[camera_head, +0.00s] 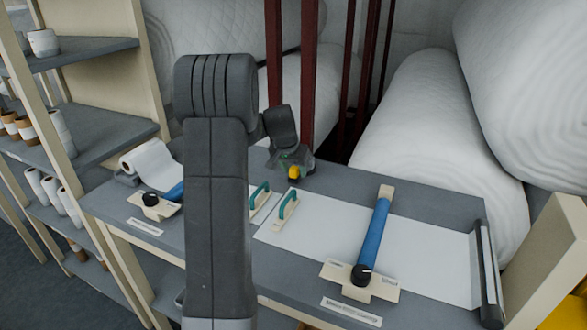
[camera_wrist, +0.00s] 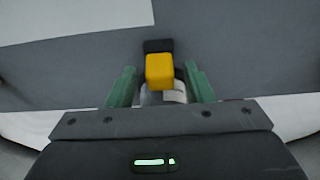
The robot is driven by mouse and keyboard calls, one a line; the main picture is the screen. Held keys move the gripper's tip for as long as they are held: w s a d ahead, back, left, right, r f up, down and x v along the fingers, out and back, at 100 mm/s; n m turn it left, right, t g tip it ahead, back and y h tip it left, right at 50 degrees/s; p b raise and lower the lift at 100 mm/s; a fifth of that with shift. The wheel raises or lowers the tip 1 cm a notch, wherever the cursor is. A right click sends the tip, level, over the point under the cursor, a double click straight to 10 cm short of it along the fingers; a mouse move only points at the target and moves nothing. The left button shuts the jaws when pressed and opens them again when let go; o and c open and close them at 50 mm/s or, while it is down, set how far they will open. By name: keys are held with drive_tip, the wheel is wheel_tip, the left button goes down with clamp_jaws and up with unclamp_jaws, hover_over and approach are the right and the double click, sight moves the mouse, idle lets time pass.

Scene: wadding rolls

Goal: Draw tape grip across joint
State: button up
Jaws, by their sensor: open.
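The yellow tape grip (camera_head: 294,172) is at the back of the grey table. In the wrist view the yellow grip (camera_wrist: 159,70) lies between the two green fingers of my gripper (camera_wrist: 160,84). The fingers are open, with a visible gap on each side of the grip. A dark piece and a whitish rounded part show by the grip. In the head view my gripper (camera_head: 291,160) is small and partly hidden. The joint (camera_head: 267,208) appears as a line between two white sheets, with a teal handle (camera_head: 287,204) on the right sheet and another (camera_head: 260,193) on the left. My arm hides part of the left sheet.
A blue bar (camera_head: 373,232) with a black knob crosses the right sheet (camera_head: 420,255). Another blue bar and knob (camera_head: 151,199) stand at left beside a white roll (camera_head: 152,163). Dark red posts (camera_head: 308,75) and large white rolls (camera_head: 430,130) stand behind the table. Shelves are at left.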

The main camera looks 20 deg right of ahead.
drive_tip(key=shift+f, duration=0.1)
clamp_jaws()
drive_tip(key=s+a+b, duration=0.3)
drive_tip(key=s+a, duration=0.3)
drive_tip(key=a, duration=0.1)
drive_tip(key=s+a+b, duration=0.3)
drive_tip(key=s+a, duration=0.2)
drive_tip(key=a, duration=0.1)
drive_tip(key=s+a+b, duration=0.3)
drive_tip(key=s+a, duration=0.3)
drive_tip(key=a, duration=0.1)
drive_tip(key=shift+s+a+b, duration=0.3)
drive_tip(key=shift+b, duration=0.1)
unclamp_jaws()
drive_tip(key=shift+s+a, duration=0.1)
drive_tip(key=shift+a, duration=0.05)
drive_tip(key=p+v, duration=0.2)
drive_tip(key=v, duration=1.1)
drive_tip(key=shift+s+r, duration=0.15)
drive_tip(key=shift+r, duration=0.2)
drive_tip(key=shift+a, duration=0.1)
